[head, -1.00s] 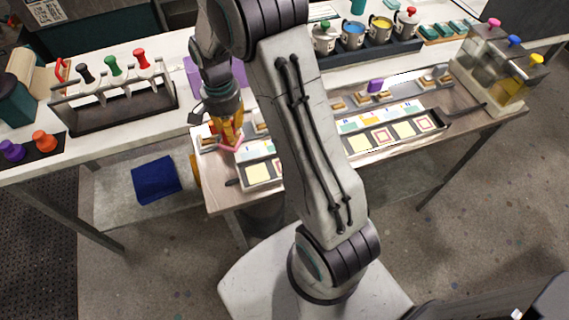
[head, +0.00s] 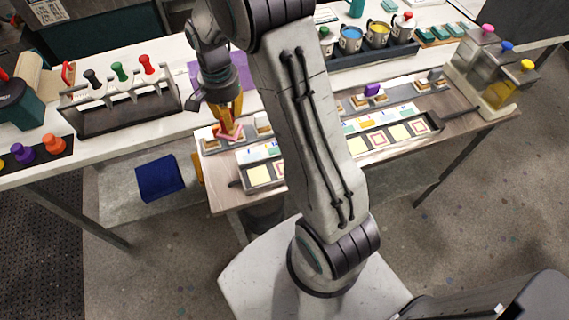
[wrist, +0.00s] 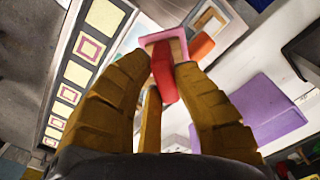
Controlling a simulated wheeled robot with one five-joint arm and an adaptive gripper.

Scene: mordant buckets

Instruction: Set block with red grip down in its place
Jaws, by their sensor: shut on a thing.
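My gripper (head: 228,124) is shut on the block with red grip (head: 231,136). In the wrist view the red grip (wrist: 163,80) sits between the fingertips of my gripper (wrist: 163,66), with the block's pink-edged base beyond it. The block is over the left part of the grey block tray (head: 212,147) on the bench. A pale recess with a brown edge (wrist: 212,18) shows close beside the block in the wrist view. I cannot tell whether the block touches the tray. An orange piece beside it is partly hidden.
A long strip with yellow and pink-framed squares (head: 260,176) lies in front of the tray. A purple-gripped block (head: 372,89) stands farther right. A rack with black, green and red handles (head: 122,122) is on the left. A purple sheet (wrist: 268,110) lies behind.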

